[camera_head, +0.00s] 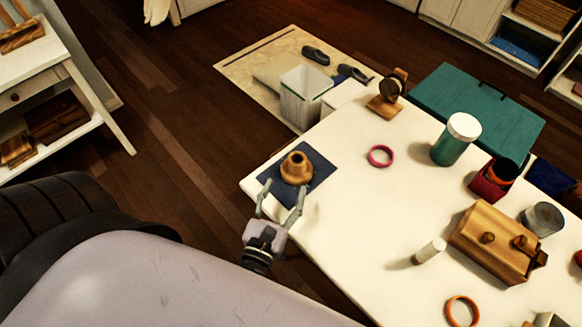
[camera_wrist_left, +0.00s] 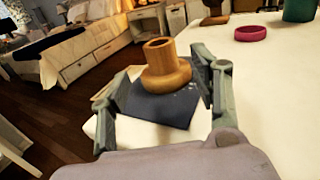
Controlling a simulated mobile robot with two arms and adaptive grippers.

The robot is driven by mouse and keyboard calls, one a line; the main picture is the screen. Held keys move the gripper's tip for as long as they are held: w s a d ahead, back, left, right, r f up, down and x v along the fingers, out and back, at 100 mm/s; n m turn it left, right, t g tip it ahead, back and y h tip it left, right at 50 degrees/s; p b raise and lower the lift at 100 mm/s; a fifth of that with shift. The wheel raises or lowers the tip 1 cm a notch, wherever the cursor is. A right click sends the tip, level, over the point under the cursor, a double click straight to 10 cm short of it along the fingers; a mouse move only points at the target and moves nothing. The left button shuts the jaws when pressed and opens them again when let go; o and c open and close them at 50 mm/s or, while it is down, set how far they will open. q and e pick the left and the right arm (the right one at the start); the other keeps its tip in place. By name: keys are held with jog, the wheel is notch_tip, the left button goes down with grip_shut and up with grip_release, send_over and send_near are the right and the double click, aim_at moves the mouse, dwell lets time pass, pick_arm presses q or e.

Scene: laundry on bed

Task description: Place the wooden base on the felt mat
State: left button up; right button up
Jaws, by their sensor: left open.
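The wooden base (camera_head: 296,167) is a round, light-brown piece with a narrower hollow neck. It stands upright on the dark blue felt mat (camera_head: 322,165) at the table's left corner. In the left wrist view the base (camera_wrist_left: 165,68) rests on the mat (camera_wrist_left: 165,108), between and beyond the fingers. My left gripper (camera_head: 280,200) is open, with its fingertips at the mat's near edge, close to the base. In the left wrist view its fingers (camera_wrist_left: 155,95) are spread wide and hold nothing. My right gripper is not in view.
On the white table (camera_head: 340,230) are a magenta ring (camera_head: 380,156), a teal jar (camera_head: 456,139), a watch on a wooden stand (camera_head: 388,94), a wooden box (camera_head: 495,243), a white cylinder (camera_head: 429,251) and an orange ring (camera_head: 462,311). A white bin (camera_head: 303,97) stands behind the table.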

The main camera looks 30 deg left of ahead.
pick_arm(q)
jog(key=shift+s+d, duration=0.2)
jog(key=shift+s, duration=0.95)
